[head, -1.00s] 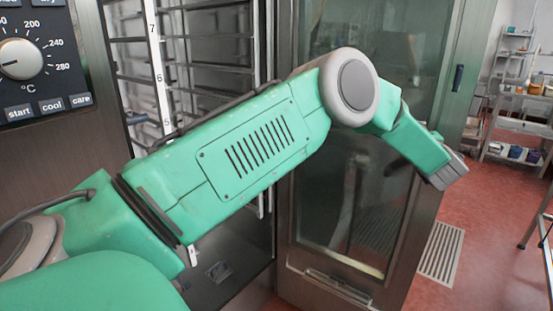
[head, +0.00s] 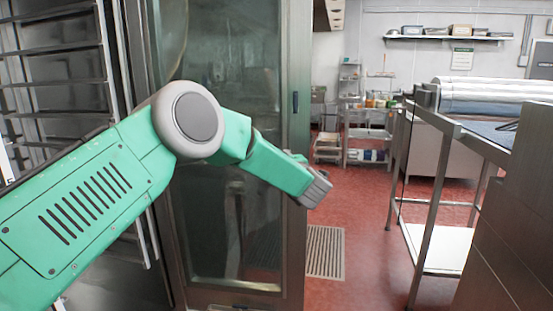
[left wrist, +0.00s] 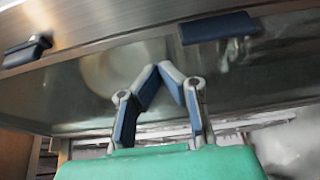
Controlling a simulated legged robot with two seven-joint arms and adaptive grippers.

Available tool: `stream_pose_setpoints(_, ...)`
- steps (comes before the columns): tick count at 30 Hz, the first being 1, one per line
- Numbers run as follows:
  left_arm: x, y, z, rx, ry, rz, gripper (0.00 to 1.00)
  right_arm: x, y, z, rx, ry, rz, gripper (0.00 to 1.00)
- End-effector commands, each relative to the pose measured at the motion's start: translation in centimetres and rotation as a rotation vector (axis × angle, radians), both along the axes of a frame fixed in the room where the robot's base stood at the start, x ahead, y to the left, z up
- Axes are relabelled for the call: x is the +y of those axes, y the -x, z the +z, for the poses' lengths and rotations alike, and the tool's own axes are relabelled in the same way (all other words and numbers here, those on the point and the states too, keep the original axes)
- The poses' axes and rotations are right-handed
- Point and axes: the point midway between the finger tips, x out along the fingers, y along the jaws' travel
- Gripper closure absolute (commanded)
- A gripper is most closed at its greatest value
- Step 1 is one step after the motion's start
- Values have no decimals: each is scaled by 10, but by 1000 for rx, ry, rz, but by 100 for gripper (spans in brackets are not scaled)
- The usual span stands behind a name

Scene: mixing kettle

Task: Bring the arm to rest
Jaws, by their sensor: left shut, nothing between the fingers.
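My left arm, green with grey joints, reaches in from the left in the head view. It is bent at the elbow, with the forearm sloping down to the right. My left gripper (head: 318,190) is at its end, in front of the right edge of a glass oven door (head: 225,235). In the left wrist view my left gripper (left wrist: 170,72) has its blue-and-grey fingertips together with nothing between them. My right gripper is not in view.
A tall rack (head: 52,62) is at the left. A steel table (head: 455,118) and a steel cabinet (head: 515,235) stand at the right. Shelves (head: 368,133) are at the back. Red floor (head: 365,220) is clear between the door and the table, with a floor grate (head: 325,252).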

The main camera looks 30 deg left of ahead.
Motion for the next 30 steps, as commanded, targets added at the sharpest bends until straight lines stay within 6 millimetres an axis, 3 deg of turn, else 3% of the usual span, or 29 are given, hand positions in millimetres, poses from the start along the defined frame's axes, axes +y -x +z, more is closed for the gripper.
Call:
stream_pose_setpoints(10, -51, 28, 1, -2, -1, 1, 100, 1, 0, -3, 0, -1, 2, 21)
stream_pose_setpoints(15, -64, 32, 1, -2, -4, 1, 100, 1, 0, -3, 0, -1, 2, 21)
stream_pose_setpoints(20, -65, 34, -2, 9, -11, -5, 100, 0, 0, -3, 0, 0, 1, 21)
stream_pose_setpoints(23, -70, 39, -27, 80, -65, -57, 100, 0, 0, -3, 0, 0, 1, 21)
stream_pose_setpoints(25, -77, 47, -61, 179, -138, -128, 100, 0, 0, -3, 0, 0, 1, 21)
stream_pose_setpoints(30, -95, 96, -174, 513, -375, -388, 100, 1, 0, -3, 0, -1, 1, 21)
